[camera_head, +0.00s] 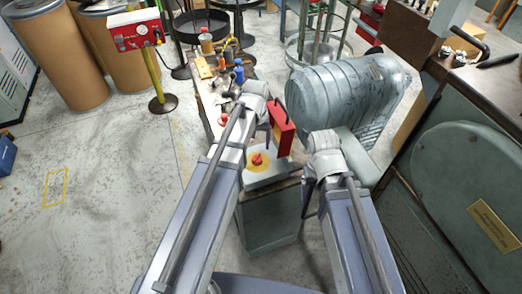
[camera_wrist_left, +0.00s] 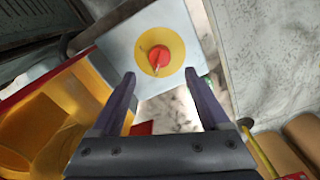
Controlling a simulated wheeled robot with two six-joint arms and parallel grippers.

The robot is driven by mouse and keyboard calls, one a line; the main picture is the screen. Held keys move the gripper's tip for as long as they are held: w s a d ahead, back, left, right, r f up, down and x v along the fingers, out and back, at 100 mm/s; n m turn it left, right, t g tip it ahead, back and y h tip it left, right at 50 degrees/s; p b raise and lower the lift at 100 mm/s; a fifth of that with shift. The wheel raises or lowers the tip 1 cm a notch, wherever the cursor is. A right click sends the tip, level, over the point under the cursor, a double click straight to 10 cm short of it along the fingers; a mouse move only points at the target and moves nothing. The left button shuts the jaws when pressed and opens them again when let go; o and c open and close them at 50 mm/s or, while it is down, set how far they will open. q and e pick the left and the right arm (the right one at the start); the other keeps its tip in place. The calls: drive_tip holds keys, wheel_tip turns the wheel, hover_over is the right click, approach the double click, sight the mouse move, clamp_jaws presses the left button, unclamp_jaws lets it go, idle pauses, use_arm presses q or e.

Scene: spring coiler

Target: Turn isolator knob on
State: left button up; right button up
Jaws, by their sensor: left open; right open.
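The isolator knob (camera_head: 257,159) is red, on a yellow disc on the light top of a grey box (camera_head: 268,179). In the left wrist view the knob (camera_wrist_left: 159,57) lies slightly beyond the fingertips, roughly centred between them, with a small pale mark on its lower edge. My left gripper (camera_wrist_left: 160,75) is open and empty, its two dark fingers on either side of the knob in the picture, and they do not appear to touch it. My right gripper (camera_head: 308,194) is right of the box, with its fingers mostly hidden by my arm.
A red case (camera_head: 282,128) stands just behind the knob. A large grey motor (camera_head: 345,95) is at the right, and a green machine (camera_head: 470,175) further right. A narrow bench with several tools (camera_head: 222,80) runs behind.

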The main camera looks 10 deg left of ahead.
sight(257, 157)
use_arm(q)
drive_tip(key=shift+w+f, duration=0.1)
drive_tip(key=shift+f, duration=0.2)
use_arm(e)
drive_tip(key=shift+o, duration=0.7)
drive_tip(key=shift+w+f, duration=0.1)
drive_tip(key=shift+f, duration=0.15)
use_arm(q)
wheel_tip(257, 157, down, 7)
drive_tip(key=b, duration=0.7)
drive_tip(key=shift+f+b, duration=0.1)
drive_tip(key=shift+b, duration=0.25)
use_arm(e)
wheel_tip(257, 157, down, 7)
use_arm(q)
clamp_jaws()
